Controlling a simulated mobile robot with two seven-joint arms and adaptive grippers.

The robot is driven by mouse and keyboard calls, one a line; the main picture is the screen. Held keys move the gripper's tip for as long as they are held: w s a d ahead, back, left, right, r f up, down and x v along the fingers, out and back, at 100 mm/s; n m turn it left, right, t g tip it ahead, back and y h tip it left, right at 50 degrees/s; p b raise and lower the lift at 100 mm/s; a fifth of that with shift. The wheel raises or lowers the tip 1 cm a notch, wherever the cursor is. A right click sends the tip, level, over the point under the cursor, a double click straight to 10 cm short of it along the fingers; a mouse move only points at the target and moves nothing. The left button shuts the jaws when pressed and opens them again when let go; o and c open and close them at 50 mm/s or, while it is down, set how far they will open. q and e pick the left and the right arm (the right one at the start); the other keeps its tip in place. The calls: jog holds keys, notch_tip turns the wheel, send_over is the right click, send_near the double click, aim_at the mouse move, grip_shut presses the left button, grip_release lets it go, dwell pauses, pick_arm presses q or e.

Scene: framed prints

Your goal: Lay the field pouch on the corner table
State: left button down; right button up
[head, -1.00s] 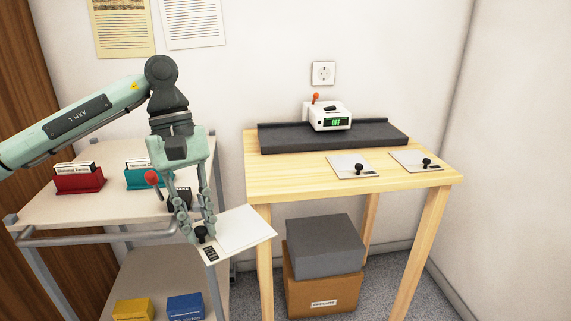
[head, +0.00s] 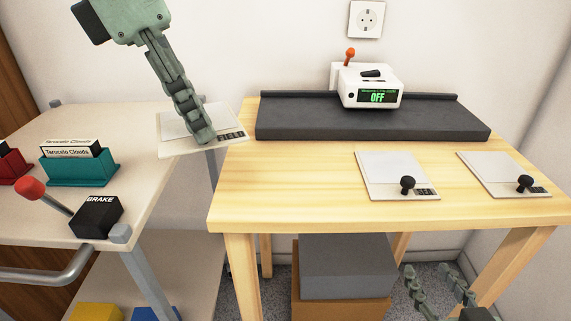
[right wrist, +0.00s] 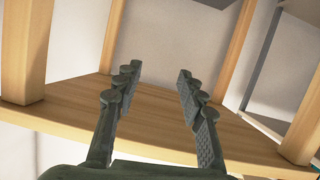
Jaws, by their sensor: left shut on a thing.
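The field pouch (head: 180,122) is a flat white piece with a dark label reading FIELD. My left gripper (head: 203,136) is shut on it, and the fingers hide its knob. The pouch is roughly level, by the back left corner of the pale wooden table, which I take as the corner table (head: 300,175). I cannot tell its exact height or whether it touches anything. Two similar white pouches with black knobs, one front centre (head: 385,172) and one at the right (head: 490,168), lie on the table. My right gripper (head: 437,270) is open and empty, low at the table's front.
A dark grey raised mat (head: 300,122) fills the table's back and bears a white device (head: 369,84) reading OFF. At left stands a cart (head: 90,120) with a teal card holder (head: 80,168) and a black BRAKE box (head: 96,217). The table's front left is clear.

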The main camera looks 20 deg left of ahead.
pick_arm(q)
jog(key=w+d+f, duration=0.1)
jog(key=d+f, duration=0.1)
jog(key=d, duration=0.1)
jog(key=w+d+f, duration=0.4)
jog(key=d, duration=0.1)
jog(key=shift+w+d+f, duration=0.1)
jog(key=shift+w+d, duration=0.15)
jog(key=shift+d, duration=0.1)
notch_tip(320, 180, down, 4)
jog(key=shift+r, duration=0.1)
pick_arm(e)
jog(key=shift+w+a+r+t+y, duration=0.1)
jog(key=shift+a+r+t+y, duration=0.2)
jog(key=shift+r, duration=0.25)
jog(key=shift+w+a+r+t+y, duration=0.1)
jog(key=shift+a+r+t, duration=0.1)
jog(key=shift+a+r, duration=0.3)
pick_arm(q)
jog(key=shift+b, duration=0.3)
pick_arm(e)
jog(key=shift+r, duration=0.1)
pick_arm(q)
jog(key=c, duration=1.4)
grip_release()
jog(key=shift+c, duration=0.2)
pick_arm(e)
jog(key=shift+a+r+t, duration=0.15)
jog(key=shift+r+t, duration=0.15)
jog(key=shift+r, duration=0.1)
